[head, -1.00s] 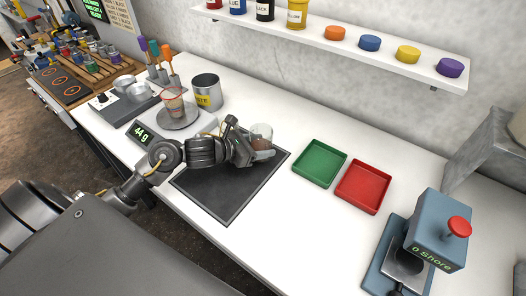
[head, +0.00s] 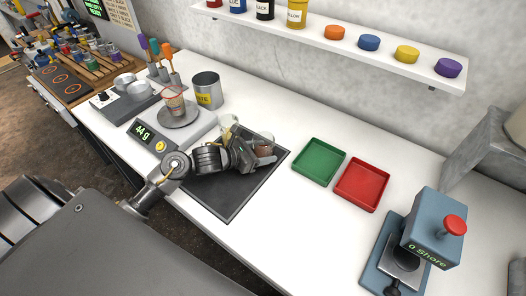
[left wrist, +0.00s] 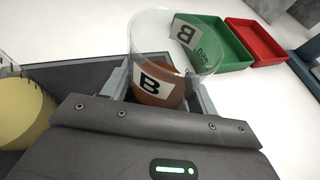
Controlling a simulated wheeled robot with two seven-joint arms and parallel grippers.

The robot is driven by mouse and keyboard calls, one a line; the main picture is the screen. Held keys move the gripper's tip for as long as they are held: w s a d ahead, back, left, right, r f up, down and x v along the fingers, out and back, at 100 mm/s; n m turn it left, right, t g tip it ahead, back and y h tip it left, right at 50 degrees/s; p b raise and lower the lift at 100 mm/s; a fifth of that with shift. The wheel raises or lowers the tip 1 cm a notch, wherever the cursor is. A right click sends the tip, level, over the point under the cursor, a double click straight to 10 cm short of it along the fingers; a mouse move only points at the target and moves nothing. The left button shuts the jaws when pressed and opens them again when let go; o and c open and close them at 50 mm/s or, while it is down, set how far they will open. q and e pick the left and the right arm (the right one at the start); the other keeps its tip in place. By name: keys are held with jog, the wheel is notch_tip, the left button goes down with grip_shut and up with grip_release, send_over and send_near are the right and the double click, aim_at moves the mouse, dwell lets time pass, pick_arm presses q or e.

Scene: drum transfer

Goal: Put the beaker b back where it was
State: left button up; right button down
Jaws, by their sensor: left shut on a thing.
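Beaker b (head: 264,143) is a clear glass with a "B" label and brown contents. My left gripper (head: 257,150) is shut around it at the far right part of the black mat (head: 232,207). In the left wrist view beaker b (left wrist: 160,88) sits between the two fingers (left wrist: 163,92) and looks about upright. I cannot tell whether its base touches the mat. A second beaker with yellow contents (head: 229,127) stands just left of the gripper; it also shows at the left edge of the left wrist view (left wrist: 20,112). My right gripper is out of view.
A scale (head: 150,137) reading 44 g carries another beaker (head: 173,101). A tin (head: 208,91) stands behind. Green (head: 319,176) and red (head: 361,198) trays lie to the right, then a Shore tester (head: 436,230). The front of the mat is clear.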

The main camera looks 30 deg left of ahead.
pick_arm(q)
jog(key=o, duration=1.1)
jog(key=shift+r, duration=0.1)
jog(key=b+v, duration=0.2)
jog(key=v, duration=0.9)
jog(key=shift+s+a+r, duration=0.15)
jog(key=shift+s+r, duration=0.05)
jog(key=shift+s, duration=0.3)
jog(key=shift+r, duration=0.1)
